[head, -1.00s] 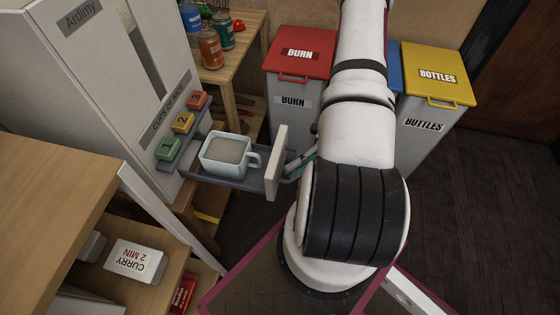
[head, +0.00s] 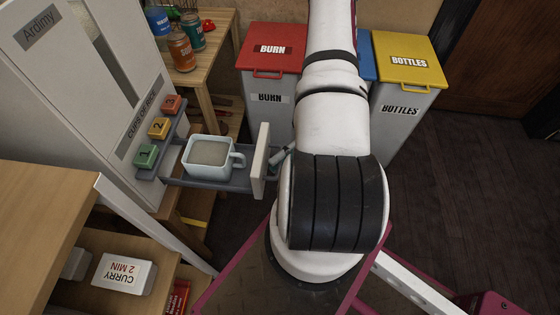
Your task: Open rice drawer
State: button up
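The rice dispenser (head: 75,85) is a tall pale cabinet at the left, labelled "Ardimy" and "cups of rice". Green, yellow and red buttons marked 1, 2 and 3 sit on its lower front. Its grey drawer (head: 232,179) is pulled out, with a white front panel (head: 260,160) at its right end. A light-blue cup (head: 207,158) stands upright in the drawer, filled with something pale. My gripper (head: 281,160) is at the outer side of the front panel, mostly hidden behind my arm. I cannot tell whether its fingers touch the panel or are shut.
Bins labelled "BURN" (head: 272,48) and "BOTTLES" (head: 409,61) stand behind my arm. A wooden shelf with jars (head: 181,52) is at the back left. A wooden counter (head: 40,215) and a white curry box (head: 124,274) are at the front left. Dark floor is clear at the right.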

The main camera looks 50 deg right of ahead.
jog(key=v, duration=1.1)
jog(key=shift+d, duration=0.35)
jog(key=shift+s+r, duration=0.15)
jog(key=w+a+r+n+g+h, duration=0.2)
jog(key=w+a+r+n, duration=0.15)
jog(key=r+n, duration=0.3)
jog(key=w+a+r+n+g+h, duration=0.25)
jog(key=a+r+n, duration=0.2)
jog(key=r, duration=0.35)
jog(key=w+a+r+n+g+h, duration=0.1)
jog(key=w+a+r+n+g, duration=0.25)
jog(key=r+n, duration=0.3)
jog(key=s+a+r+n+h, duration=0.45)
jog(key=a+r+n, duration=0.25)
jog(key=a+n, duration=0.2)
jog(key=s+a+r+n+t+h, duration=0.1)
jog(key=s+a+n+t+h, duration=0.45)
jog(key=s+n, duration=0.6)
notch_tip(320, 180, up, 25)
jog(key=w+n+t+p, duration=0.2)
jog(key=p, duration=2)
jog(key=shift+t+p, duration=0.35)
jog(key=shift+p, duration=0.05)
